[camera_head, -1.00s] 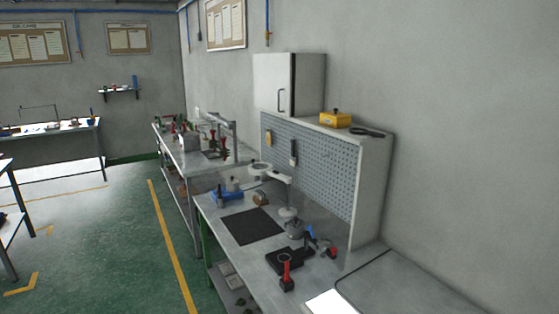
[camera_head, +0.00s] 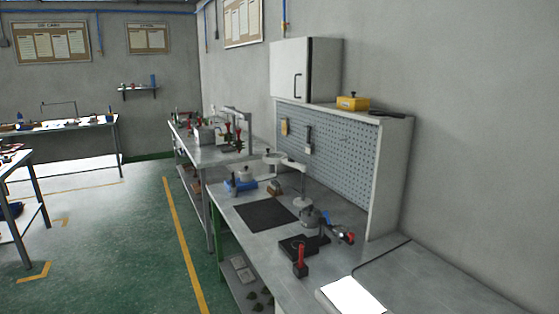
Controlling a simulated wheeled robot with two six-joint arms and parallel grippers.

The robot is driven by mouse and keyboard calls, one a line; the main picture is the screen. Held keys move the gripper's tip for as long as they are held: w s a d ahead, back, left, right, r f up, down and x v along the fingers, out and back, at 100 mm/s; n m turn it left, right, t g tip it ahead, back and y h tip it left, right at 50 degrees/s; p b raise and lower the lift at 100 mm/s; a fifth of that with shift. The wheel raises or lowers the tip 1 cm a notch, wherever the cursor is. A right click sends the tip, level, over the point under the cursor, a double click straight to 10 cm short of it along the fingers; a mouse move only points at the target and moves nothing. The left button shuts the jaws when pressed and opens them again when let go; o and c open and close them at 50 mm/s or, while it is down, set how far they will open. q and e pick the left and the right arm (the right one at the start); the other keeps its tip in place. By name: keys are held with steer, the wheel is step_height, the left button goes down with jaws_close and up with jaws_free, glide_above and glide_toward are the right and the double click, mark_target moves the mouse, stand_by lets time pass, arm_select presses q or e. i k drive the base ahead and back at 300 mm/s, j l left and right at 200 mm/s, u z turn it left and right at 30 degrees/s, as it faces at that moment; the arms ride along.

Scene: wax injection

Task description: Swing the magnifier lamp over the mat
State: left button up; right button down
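The magnifier lamp (camera_head: 299,184) stands on the workbench at the back of the mat. It has a white round base, an upright post and a short arm. Its round head (camera_head: 273,158) points to the left and away, and sits beyond the mat's far edge in the picture, near the pegboard. The dark square mat (camera_head: 265,215) lies flat on the bench top, and its surface is bare. Neither of my grippers is in view.
A blue tool with a white top (camera_head: 241,181) sits beyond the mat. A grey pot (camera_head: 312,217), a black plate (camera_head: 298,245) and a red-handled tool (camera_head: 300,259) stand on the near side. A pegboard cabinet (camera_head: 340,145) backs the bench. Green floor (camera_head: 140,240) lies open at left.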

mark_target(285, 159)
steer(key=i+j+u, duration=0.55)
steer(key=i, duration=0.45)
steer(key=i+j+u, duration=0.25)
steer(key=i, duration=0.25)
steer(key=i+u, duration=0.25)
steer(key=i, duration=0.25)
steer(key=i+j+z, duration=0.1)
steer(key=i+z, duration=0.35)
steer(key=i+j+z, duration=0.25)
steer(key=i+z, duration=0.25)
steer(key=i+j+z, duration=0.45)
steer(key=k+l, duration=0.05)
steer(key=k, duration=0.05)
